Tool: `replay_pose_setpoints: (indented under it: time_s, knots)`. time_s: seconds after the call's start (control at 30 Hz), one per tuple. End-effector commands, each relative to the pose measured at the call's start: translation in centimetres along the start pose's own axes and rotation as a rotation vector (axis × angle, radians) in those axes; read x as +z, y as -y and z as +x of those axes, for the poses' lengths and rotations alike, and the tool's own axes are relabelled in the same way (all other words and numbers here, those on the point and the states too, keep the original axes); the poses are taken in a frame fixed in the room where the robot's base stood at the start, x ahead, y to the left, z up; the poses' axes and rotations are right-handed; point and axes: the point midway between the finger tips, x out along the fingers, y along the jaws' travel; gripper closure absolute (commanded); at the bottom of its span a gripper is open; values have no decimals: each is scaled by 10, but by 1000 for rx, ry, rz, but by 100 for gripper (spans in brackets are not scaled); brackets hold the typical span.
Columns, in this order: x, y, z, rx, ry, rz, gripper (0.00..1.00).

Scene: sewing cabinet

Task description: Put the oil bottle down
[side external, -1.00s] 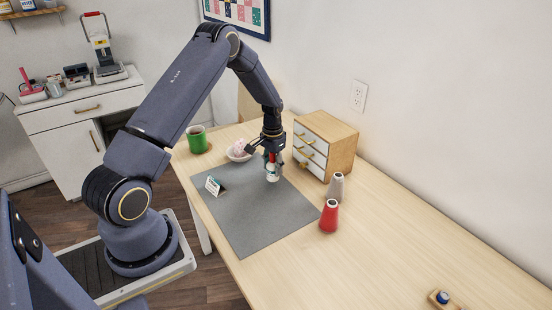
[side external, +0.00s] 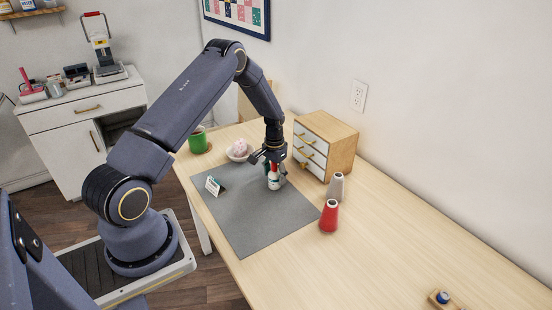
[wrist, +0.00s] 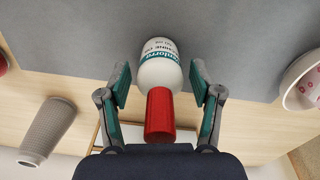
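The oil bottle (side external: 273,183) has a white body with a teal label and a red cap. It looks upright on the grey mat (side external: 250,218) near its far right edge. In the wrist view the oil bottle (wrist: 158,68) sits between my fingers, red cap toward my palm. My gripper (side external: 269,163) is above and around it. In the wrist view my gripper (wrist: 160,80) is open, with a visible gap between each finger pad and the bottle.
A small drawer cabinet (side external: 325,145) stands right behind the bottle. A white bowl (side external: 238,155) and green mug (side external: 198,142) are at the far left. Red (side external: 329,217) and grey (side external: 336,187) cones stand right. The mat's near part is clear.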

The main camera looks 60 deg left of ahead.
Motion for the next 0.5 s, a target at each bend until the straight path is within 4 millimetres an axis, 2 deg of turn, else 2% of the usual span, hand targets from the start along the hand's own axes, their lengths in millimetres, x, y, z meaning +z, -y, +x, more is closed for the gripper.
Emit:
replay_pose_setpoints:
  time_s: [0.33, 0.5]
  knots:
    - [0, 0, -3, 0, -2, 0, 31]
    - [-1, 0, -27, -1, -4, 0, 31]
